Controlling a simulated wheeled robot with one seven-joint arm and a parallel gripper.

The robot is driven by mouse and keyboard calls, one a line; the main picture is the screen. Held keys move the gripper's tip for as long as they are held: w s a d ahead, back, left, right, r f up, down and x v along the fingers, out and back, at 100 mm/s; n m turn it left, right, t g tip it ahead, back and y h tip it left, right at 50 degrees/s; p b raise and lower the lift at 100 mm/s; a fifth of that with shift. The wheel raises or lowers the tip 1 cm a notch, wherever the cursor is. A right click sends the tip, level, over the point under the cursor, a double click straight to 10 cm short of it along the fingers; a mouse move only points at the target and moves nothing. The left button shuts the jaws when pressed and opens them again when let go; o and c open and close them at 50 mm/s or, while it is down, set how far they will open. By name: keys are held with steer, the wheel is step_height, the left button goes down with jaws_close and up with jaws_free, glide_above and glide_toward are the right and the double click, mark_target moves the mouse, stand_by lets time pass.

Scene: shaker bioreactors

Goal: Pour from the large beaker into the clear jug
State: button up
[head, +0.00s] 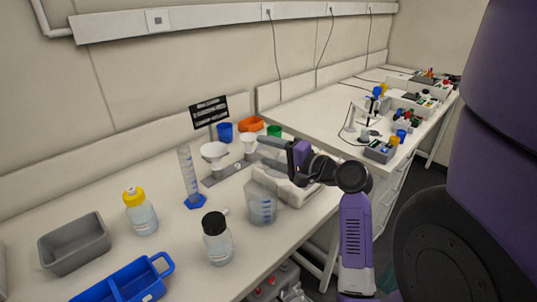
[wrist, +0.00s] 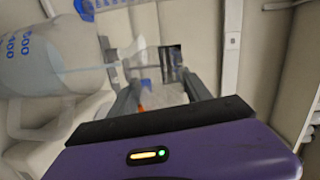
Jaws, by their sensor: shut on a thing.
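The clear jug (head: 262,208) stands on the bench left of my arm, translucent with blue graduation marks. In the wrist view it fills the upper left (wrist: 30,58), with its handle and blue numbers showing. My gripper (head: 268,142) is above and behind the jug in the head view, its fingers pointing left. In the wrist view the fingers (wrist: 163,88) are shut on a faint, see-through thing between them, taken as the large beaker (wrist: 150,78). Its outline, tilt and contents are hard to make out, and I cannot tell whether liquid is flowing.
A black-capped bottle (head: 217,240), a yellow-capped bottle (head: 141,214) and a measuring cylinder (head: 188,175) stand left of the jug. A white funnel (head: 214,152) is on a stand behind. A grey bin (head: 75,245) and blue tray (head: 122,285) lie at front left.

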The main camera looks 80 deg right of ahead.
steer(key=shift+a+r+n+h+b, duration=0.3)
steer(key=shift+n+b, duration=0.4)
steer(key=shift+b, duration=0.4)
stand_by(0.3)
steer(key=shift+d+r+m+p, duration=0.3)
steer(key=shift+r+m+p, duration=0.45)
steer(key=shift+p, duration=1.95)
steer(key=shift+d+f+m+g+y+p, duration=0.15)
steer(key=shift+m+y+p, duration=0.3)
steer(key=shift+p, duration=1.2)
steer(key=shift+d+r+m+g+y+p, duration=0.1)
steer(key=shift+d+m+g+y+p, duration=0.35)
steer(key=shift+p, duration=1.2)
steer(key=shift+a+f+m+p, duration=0.15)
steer(key=shift+a+m+p, duration=0.1)
steer(key=shift+p, duration=0.15)
steer(key=shift+d+f+m, duration=0.15)
steer(key=shift+f+m, duration=0.05)
steer(key=shift+m, duration=0.2)
steer(key=shift+r, duration=0.15)
